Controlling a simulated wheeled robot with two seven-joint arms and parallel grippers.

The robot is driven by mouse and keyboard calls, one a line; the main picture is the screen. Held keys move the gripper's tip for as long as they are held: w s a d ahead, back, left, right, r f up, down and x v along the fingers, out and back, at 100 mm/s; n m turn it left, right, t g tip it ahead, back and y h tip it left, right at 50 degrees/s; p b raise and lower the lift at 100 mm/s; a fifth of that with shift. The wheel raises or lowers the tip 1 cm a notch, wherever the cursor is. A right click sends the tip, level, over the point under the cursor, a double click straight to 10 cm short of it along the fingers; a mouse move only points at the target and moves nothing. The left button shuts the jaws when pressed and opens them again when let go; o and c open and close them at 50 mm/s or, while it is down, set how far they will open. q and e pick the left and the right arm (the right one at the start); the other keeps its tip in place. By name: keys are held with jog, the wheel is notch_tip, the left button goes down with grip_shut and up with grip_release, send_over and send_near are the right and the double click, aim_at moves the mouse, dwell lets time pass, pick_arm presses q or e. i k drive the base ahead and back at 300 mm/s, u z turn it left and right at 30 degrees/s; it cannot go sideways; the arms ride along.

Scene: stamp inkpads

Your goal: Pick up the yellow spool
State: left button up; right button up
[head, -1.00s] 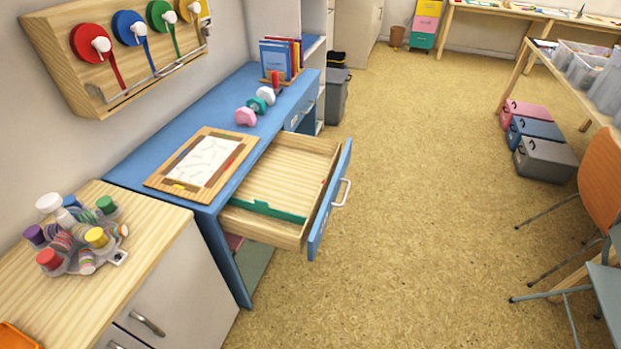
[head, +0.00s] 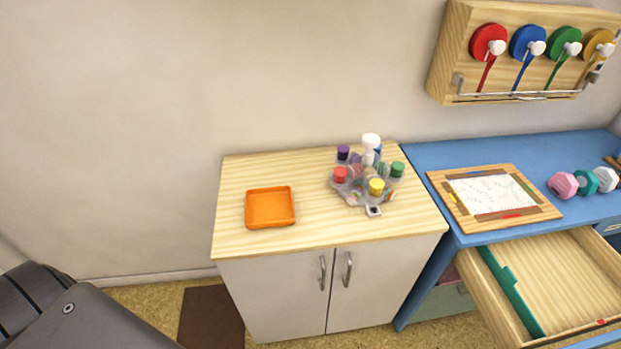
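The yellow spool (head: 592,40) hangs at the right end of a wooden wall rack (head: 460,35), partly behind a white knob, near the right edge of the view. Red (head: 484,38), blue (head: 525,37) and green (head: 566,38) spools hang to its left, each with a ribbon running down. A metal bar (head: 520,95) runs along the rack's lower front. Neither of my grippers shows in the head view.
A wooden-topped cabinet (head: 300,170) carries an orange tray (head: 270,222) and a cluster of jars with coloured caps, one cap yellow (head: 376,185). The blue desk (head: 440,158) holds a framed board (head: 545,212); its drawer (head: 560,280) stands open.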

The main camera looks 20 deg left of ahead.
aim_at(376, 185)
jog(key=u, duration=0.25)
jog(key=k, duration=1)
jog(key=z, duration=1.5)
jog(key=i, duration=2.35)
jog(key=u, duration=2.25)
